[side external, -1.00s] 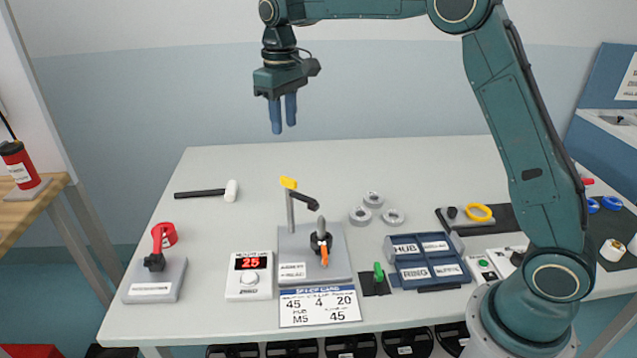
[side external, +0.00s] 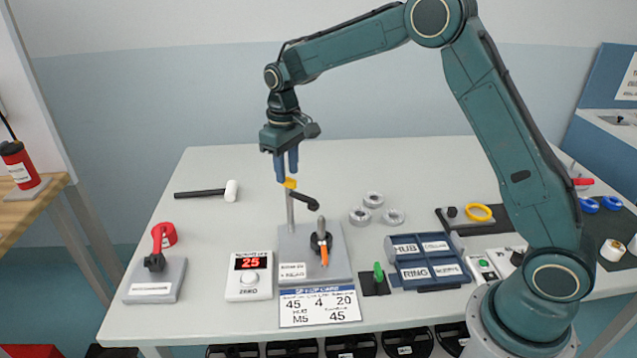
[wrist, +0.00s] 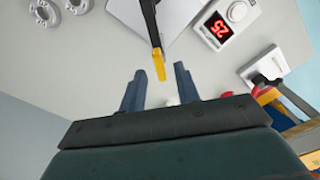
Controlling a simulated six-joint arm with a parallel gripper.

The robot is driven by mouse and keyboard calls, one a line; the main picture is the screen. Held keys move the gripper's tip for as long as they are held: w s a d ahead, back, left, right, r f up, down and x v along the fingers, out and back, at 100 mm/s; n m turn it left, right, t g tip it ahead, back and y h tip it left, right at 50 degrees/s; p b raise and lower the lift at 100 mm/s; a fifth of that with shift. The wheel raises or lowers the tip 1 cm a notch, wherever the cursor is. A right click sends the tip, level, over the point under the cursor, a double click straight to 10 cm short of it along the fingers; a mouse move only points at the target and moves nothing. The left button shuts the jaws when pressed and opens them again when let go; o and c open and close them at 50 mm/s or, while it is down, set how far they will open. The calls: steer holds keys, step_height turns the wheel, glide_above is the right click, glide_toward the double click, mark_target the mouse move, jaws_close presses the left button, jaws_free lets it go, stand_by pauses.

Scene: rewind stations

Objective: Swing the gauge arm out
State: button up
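The gauge arm is a dark bar (side external: 306,199) with a yellow tab (side external: 290,183), carried on a thin grey post (side external: 290,211) on the grey gauge base (side external: 336,262). In the wrist view the yellow tab (wrist: 159,66) lies just ahead of the fingertips, about midway between them, with the dark bar (wrist: 150,22) running away from it. My gripper (side external: 286,178) points down, right above the tab in the side view. Whether a finger touches the tab I cannot tell.
A digital readout (side external: 250,275) showing 25 stands left of the gauge base. A red-handled clamp (side external: 157,265) is farther left, and a mallet (side external: 210,191) lies behind. Grey rings (side external: 361,215) and a blue sorting tray (side external: 428,260) are to the right. The table behind the post is clear.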

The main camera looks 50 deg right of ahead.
steer(key=shift+f, duration=0.95)
steer(key=shift+c, duration=0.4)
jaws_close()
